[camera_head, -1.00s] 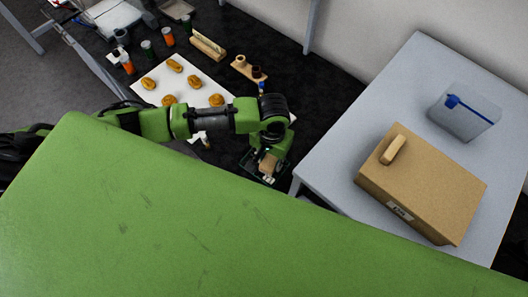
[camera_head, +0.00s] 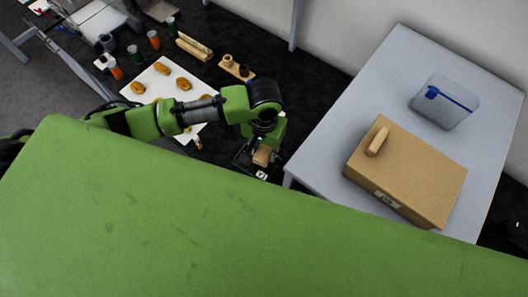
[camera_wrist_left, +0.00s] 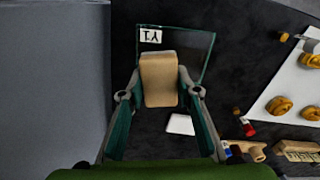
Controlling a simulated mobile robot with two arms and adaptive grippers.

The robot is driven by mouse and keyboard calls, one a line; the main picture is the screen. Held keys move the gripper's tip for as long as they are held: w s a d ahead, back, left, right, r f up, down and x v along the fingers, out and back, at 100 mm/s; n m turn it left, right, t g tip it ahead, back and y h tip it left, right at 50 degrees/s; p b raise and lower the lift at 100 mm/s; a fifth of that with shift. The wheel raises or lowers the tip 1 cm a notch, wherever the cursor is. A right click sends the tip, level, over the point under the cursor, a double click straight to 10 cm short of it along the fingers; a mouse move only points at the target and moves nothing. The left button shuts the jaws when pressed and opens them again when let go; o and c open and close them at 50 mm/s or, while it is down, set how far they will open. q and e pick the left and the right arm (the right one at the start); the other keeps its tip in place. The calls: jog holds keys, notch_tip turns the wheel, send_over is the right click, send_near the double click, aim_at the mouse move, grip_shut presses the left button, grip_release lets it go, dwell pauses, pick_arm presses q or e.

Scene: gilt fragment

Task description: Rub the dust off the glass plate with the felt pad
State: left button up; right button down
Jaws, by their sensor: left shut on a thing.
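My left gripper (camera_head: 260,150) is shut on a tan block-shaped pad (camera_head: 262,157), which looks like the felt pad. In the left wrist view the pad (camera_wrist_left: 158,80) sits between the two fingers (camera_wrist_left: 158,92). The clear glass plate (camera_wrist_left: 197,48) lies under and beyond the pad, with a greenish edge and a white marked label (camera_wrist_left: 150,36) at a corner. The pad overlaps the plate in view; I cannot tell whether they touch. In the head view the arm and my green body hide most of the plate. Dust on it is too faint to tell. My right gripper is not in view.
A grey table (camera_head: 330,130) on the right holds a cardboard box (camera_head: 420,175) and a clear bin (camera_head: 446,108) with a blue part. A white sheet (camera_head: 160,78) with several yellow-brown coils lies on the dark surface. A small white piece (camera_wrist_left: 180,125) lies near the plate.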

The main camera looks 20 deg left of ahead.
pick_arm(q)
jog(key=shift+r, duration=0.5)
jog(key=shift+r, duration=0.1)
jog(key=shift+r, duration=1.45)
jog(key=shift+w+f, duration=0.1)
